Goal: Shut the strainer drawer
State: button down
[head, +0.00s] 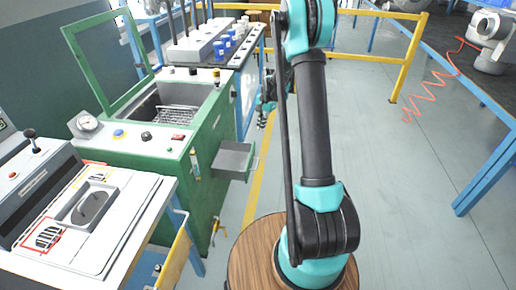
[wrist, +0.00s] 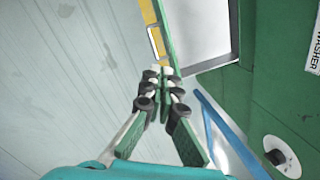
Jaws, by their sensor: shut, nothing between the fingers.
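The strainer drawer (head: 234,158) is a grey tray sticking out of the right side of the green washer (head: 205,190), standing open. A thin handle (head: 255,168) is on its outer end. The wrist view shows the drawer's pale inside (wrist: 203,28), its green front edge and the handle (wrist: 156,42). My gripper (wrist: 160,72) is shut and empty, its fingertips close to the drawer's front edge; I cannot tell whether they touch. In the head view my gripper (head: 268,104) is partly hidden behind my arm, higher in the picture than the drawer.
The washer's green lid (head: 100,55) stands raised over a basin with a wire basket (head: 176,114). Yellow railing (head: 402,55) stands behind.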

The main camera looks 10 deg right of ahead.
jog(key=w+d+f+m+y, duration=0.25)
jog(key=d+f+m, duration=0.35)
jog(key=f+m, duration=0.4)
jog(key=w+a+f, duration=0.1)
jog(key=a+f, duration=0.1)
jog(key=f, duration=0.1)
jog(key=w+a+f+m, duration=0.1)
jog(key=f, duration=0.1)
jog(key=w+a+f+m+t, duration=0.1)
jog(key=a+f, duration=0.1)
jog(key=f, duration=0.1)
jog(key=shift+a+f, duration=0.3)
jog(key=shift+f, duration=0.05)
jog(key=shift+w+a, duration=0.3)
jog(key=shift+a, duration=0.5)
jog(key=w+a, duration=0.2)
jog(key=a, duration=0.4)
jog(key=w+a, duration=0.2)
jog(key=a, duration=0.5)
jog(key=shift+w, duration=0.25)
jog(key=shift+a, duration=0.1)
